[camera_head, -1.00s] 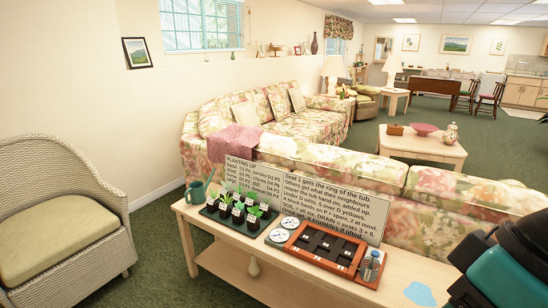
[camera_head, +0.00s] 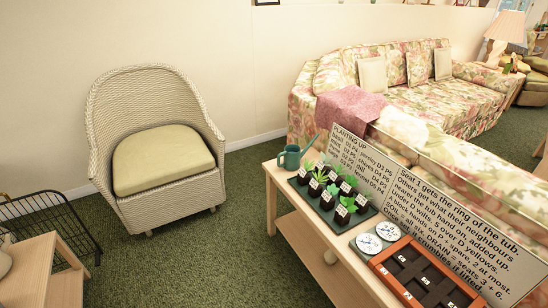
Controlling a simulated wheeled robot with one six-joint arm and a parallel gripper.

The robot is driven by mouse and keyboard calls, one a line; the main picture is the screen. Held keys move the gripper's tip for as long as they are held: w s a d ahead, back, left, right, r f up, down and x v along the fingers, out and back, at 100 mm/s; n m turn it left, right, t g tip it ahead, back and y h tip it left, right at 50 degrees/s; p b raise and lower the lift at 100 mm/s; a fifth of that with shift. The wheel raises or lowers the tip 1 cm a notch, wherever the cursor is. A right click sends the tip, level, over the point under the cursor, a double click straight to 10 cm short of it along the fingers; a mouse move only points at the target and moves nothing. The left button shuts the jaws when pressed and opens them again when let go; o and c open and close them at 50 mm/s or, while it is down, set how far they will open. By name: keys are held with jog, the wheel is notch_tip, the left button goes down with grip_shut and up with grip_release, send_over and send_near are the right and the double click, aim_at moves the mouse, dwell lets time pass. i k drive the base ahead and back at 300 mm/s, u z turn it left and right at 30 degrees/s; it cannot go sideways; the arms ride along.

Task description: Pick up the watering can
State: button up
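The watering can (camera_head: 290,158) is small and dark teal, with a thin spout pointing up to the right. It stands upright at the far left end of the pale wooden console table (camera_head: 285,178), beside a dark tray of labelled potted plants. Nothing hides it. My gripper does not show in the current view.
The tray (camera_head: 325,214) holds several small plants. Two round dials (camera_head: 378,238), a brown seat box (camera_head: 425,278) and a text board (camera_head: 410,200) share the table. A wicker chair (camera_head: 150,150) and a wire basket (camera_head: 45,222) stand left. Green carpet (camera_head: 190,255) is clear between chair and table.

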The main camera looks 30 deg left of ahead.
aim_at(292, 155)
jog(key=u, duration=2)
jog(key=i, duration=3.2)
jog(key=z, duration=1.35)
